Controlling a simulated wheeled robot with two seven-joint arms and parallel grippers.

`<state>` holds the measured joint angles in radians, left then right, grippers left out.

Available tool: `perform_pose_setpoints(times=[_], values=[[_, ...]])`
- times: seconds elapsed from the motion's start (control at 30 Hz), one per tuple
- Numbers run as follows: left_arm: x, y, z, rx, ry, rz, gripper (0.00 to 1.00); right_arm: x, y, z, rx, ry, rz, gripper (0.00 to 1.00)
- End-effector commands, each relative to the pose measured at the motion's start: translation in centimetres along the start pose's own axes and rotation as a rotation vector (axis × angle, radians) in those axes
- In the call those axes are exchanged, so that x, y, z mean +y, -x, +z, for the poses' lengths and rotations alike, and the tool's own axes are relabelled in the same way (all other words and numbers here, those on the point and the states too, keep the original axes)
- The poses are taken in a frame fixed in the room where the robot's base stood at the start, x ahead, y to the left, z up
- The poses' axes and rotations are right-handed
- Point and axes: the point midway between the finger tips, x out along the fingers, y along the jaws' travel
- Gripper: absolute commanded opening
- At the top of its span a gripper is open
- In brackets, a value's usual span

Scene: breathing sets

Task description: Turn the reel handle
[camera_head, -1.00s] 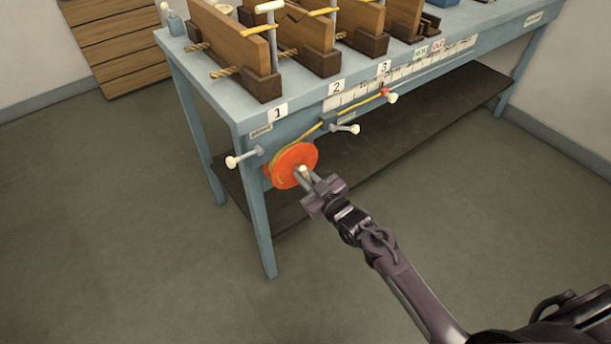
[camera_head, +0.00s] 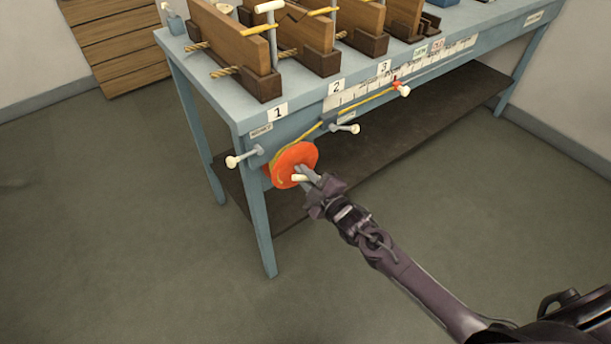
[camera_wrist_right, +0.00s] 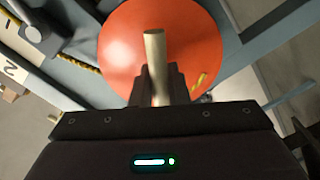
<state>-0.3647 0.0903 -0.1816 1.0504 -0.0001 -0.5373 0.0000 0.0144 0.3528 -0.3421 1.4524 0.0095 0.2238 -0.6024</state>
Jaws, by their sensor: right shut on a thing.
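The orange reel (camera_head: 295,158) is a round disc on the front of the blue bench, near its left corner. Its cream handle (camera_head: 299,178) sticks out from the lower part of the disc. My right gripper (camera_head: 307,176) is at the reel, shut on the handle. In the right wrist view the handle (camera_wrist_right: 155,50) stands between the fingers (camera_wrist_right: 160,85) with its end showing above them, and the orange reel (camera_wrist_right: 120,45) fills the area behind. A yellow cord (camera_head: 355,105) runs from the reel along the bench front. My left gripper is not in view.
The blue bench (camera_head: 222,105) carries wooden boards (camera_head: 232,40) in dark bases. A white-knobbed lever (camera_head: 240,160) is left of the reel, another (camera_head: 345,129) to its right. A red piece with a white knob (camera_head: 403,90) sits along the ruler strip. The floor in front is clear.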

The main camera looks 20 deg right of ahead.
Motion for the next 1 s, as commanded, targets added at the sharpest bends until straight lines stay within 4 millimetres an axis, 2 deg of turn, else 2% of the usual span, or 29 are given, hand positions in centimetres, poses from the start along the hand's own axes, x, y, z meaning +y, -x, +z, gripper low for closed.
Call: perform_pose_setpoints(times=[0.47,0.5,0.67,1.0], values=[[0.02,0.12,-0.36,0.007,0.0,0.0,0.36,0.04,-0.03,-0.04,0.001,0.014,0.001,0.0],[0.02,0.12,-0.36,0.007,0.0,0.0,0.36,0.04,-0.03,-0.04,0.001,0.014,0.001,0.17],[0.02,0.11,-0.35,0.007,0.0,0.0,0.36,0.03,-0.02,-0.04,0.001,0.013,0.001,0.38],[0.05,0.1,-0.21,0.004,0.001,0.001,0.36,0.0,0.35,0.0,0.0,0.013,0.0,0.39]])
